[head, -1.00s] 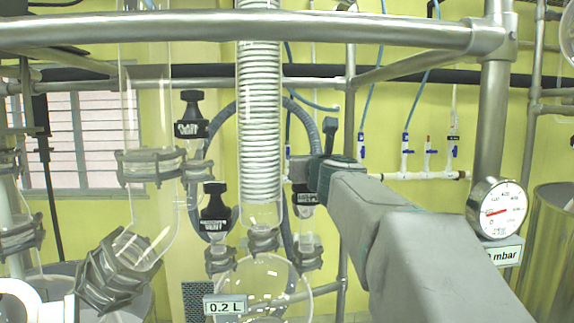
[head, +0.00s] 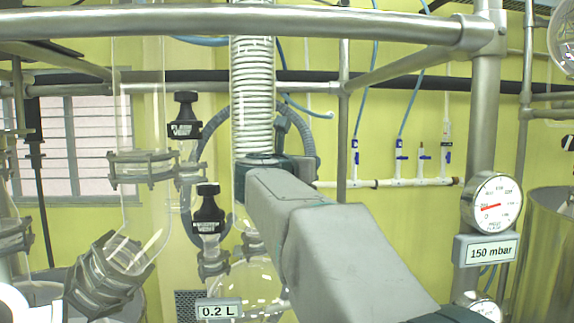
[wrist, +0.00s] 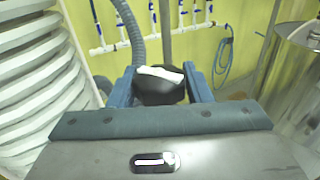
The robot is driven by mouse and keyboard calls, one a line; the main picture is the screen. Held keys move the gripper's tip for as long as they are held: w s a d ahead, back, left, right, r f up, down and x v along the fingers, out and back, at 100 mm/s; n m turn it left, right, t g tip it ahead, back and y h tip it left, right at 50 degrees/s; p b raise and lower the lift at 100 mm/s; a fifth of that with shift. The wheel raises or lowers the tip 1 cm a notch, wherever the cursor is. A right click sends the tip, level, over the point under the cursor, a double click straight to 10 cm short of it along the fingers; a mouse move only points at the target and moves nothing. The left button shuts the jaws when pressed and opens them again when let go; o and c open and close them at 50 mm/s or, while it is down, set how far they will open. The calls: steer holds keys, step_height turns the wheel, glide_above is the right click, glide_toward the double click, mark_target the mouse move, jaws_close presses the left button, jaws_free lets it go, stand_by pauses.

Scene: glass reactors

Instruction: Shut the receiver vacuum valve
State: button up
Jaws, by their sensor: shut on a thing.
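In the wrist view a black valve handle (wrist: 160,92) with a white top mark stands between the two blue fingers of my gripper (wrist: 160,82). The gripper is shut on it. In the head view my gripper and arm (head: 268,168) reach in front of the coiled condenser. They hide the held handle and the fittings behind, so its label cannot be read.
Two other black vent handles stand left of my arm, the flask vent (head: 186,118) and a lower one (head: 207,212). The glass condenser (head: 252,90), round receiver (head: 262,285) and steel frame (head: 230,22) are close. A gauge (head: 492,202) reads near 150 mbar.

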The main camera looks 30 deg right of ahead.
steer(key=o, duration=0.8)
steer(key=shift+c, duration=0.2)
steer(key=n+t+y, duration=0.2)
steer(key=shift+s+t, duration=0.15)
steer(key=shift+t, duration=0.15)
steer(key=n+t+y+p, duration=0.1)
steer(key=y, duration=0.1)
steer(key=n+t+y, duration=0.2)
steer(key=shift+d+r+n+y+p, duration=0.1)
steer(key=shift+r+n+y+p, duration=0.05)
steer(key=shift+n+y+p, duration=0.2)
steer(key=n+t+y+p, duration=0.1)
steer(key=y, duration=0.1)
steer(key=shift+n+y, duration=0.85)
steer(key=shift+y, duration=0.2)
